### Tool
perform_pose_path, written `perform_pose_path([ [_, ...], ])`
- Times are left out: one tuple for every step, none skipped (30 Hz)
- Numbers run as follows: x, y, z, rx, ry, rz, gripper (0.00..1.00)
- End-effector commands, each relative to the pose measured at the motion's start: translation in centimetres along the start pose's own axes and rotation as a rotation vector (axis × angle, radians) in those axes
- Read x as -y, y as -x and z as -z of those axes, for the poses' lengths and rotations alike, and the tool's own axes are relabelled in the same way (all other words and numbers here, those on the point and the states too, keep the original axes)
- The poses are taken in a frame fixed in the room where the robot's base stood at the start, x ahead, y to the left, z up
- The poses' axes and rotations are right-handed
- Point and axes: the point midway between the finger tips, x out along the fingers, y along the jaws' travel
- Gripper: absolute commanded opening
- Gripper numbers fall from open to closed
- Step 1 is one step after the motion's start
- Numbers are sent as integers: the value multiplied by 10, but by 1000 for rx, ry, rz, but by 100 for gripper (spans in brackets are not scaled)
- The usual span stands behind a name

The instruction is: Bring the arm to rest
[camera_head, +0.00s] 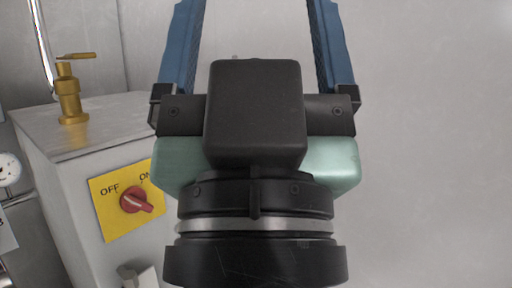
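My gripper (258,22) is in the middle of the head view, seen from behind, with its black and pale green body close to the camera. Its two blue fingers point up and stand wide apart, and their tips run out of the top of the picture. Nothing shows between the visible parts of the fingers except plain grey background. The gripper body hides what lies directly behind it.
A light grey machine box (70,215) stands at the left, with a brass fitting (70,95) on top. A red knob (136,200) sits on its yellow OFF/ON plate (112,222). A gauge (8,170) shows at the left edge. The right side is bare grey.

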Motion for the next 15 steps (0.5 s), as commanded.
perform_pose_path([
  [0,-21,20,0,-1,0,85],
  [0,-27,25,1,-1,0,85],
  [0,-35,33,1,-1,0,85],
  [0,-41,38,2,-1,0,85],
  [0,-48,44,2,-2,0,85],
  [0,-57,53,2,-2,1,85],
  [0,-64,59,3,-2,1,85],
  [0,-71,66,3,-2,1,85],
  [0,-80,74,3,-3,1,85],
  [0,-87,81,4,-3,1,85],
  [0,-94,87,4,-3,1,85],
  [0,-103,96,4,-3,1,85],
  [0,-110,102,4,-3,2,85],
  [0,-117,108,4,-3,2,85],
  [0,-126,117,4,-4,2,85],
])
